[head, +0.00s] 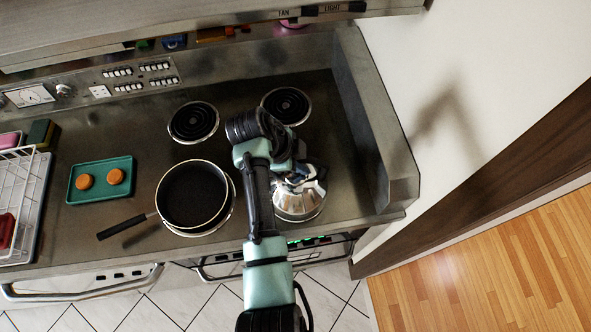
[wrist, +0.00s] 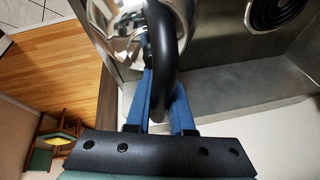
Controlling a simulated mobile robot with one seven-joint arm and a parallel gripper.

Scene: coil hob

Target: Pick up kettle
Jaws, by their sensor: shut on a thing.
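The kettle (head: 297,202) is shiny silver metal and stands at the front right of the hob, partly hidden by my arm. In the wrist view its metal body (wrist: 128,28) and its black curved handle (wrist: 163,50) show at the top middle. My gripper (wrist: 161,100) has its two blue fingers on either side of the handle and is shut on it. In the head view my gripper is beside the kettle's top, mostly hidden by my arm. I cannot tell if the kettle's base touches the hob.
A black frying pan (head: 192,197) sits on the front left burner. Two coil burners (head: 193,122) at the back are bare. A teal tray (head: 77,191) with orange items lies left. A raised metal side wall (head: 372,120) bounds the hob on the right, and a hood (head: 200,22) overhangs the back.

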